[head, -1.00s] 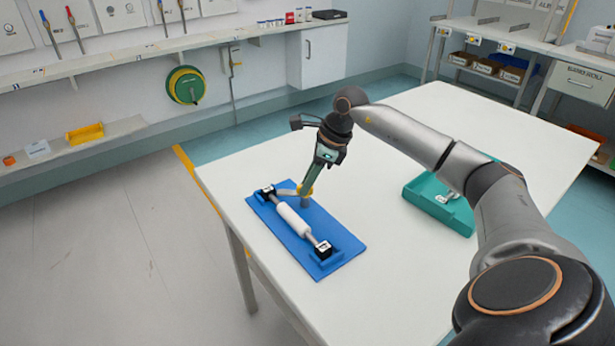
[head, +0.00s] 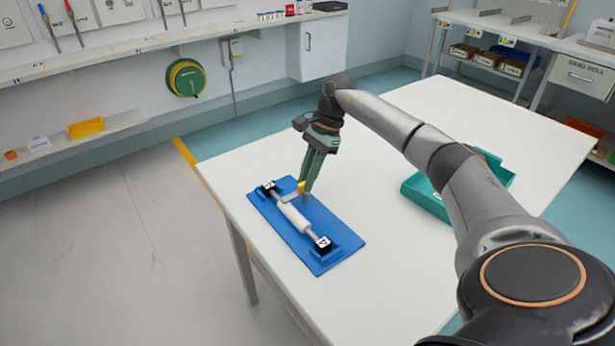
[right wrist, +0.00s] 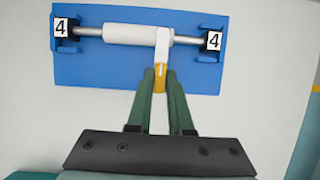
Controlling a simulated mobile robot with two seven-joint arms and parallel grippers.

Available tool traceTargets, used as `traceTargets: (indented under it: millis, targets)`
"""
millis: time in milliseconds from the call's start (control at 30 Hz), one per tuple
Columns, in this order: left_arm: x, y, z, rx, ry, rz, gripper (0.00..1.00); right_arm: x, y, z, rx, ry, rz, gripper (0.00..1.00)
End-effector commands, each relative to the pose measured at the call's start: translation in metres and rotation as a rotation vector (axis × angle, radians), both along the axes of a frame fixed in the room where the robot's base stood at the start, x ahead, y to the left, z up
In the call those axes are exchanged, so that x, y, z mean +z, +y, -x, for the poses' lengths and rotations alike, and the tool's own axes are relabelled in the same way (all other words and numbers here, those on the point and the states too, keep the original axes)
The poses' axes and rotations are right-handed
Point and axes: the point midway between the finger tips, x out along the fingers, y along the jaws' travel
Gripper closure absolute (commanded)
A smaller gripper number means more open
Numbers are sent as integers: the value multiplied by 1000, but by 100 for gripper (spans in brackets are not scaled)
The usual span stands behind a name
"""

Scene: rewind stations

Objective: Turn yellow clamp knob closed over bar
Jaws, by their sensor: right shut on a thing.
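The blue board (head: 335,225) lies on the white table. A bar with a white roller (head: 294,218) runs along it between two black end holders, the near one (head: 323,245) marked 4. The yellow clamp knob (head: 301,187) stands beside the bar. My right gripper (head: 305,190) is shut on the knob from above; the right wrist view also shows the yellow knob (right wrist: 160,82) between the green fingers. A pale clamp arm (right wrist: 162,48) reaches from the knob across the bar at one end of the roller. My left gripper is out of view.
A teal tray (head: 424,197) stands on the table to the right, partly behind my right arm. The white table (head: 400,270) is clear around the board. Shelves and a green hose reel (head: 186,78) are at the back wall.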

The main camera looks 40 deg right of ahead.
Motion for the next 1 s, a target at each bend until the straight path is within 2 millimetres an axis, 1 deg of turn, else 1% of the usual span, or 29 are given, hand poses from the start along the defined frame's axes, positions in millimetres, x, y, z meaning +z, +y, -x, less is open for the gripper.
traceTargets:
  millis: [300, 567, 600, 833, 1000]
  targets:
    - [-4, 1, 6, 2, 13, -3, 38, 0, 0, 0, 31, -2, 1, 100]
    - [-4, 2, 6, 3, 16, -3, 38, 0, 0, 0, 31, -2, 1, 100]
    - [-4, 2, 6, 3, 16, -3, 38, 0, 0, 0, 30, -1, 1, 77]
    - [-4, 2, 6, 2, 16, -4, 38, 0, 0, 0, 29, -1, 1, 51]
    - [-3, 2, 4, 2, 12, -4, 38, 0, 0, 0, 28, 0, 1, 51]
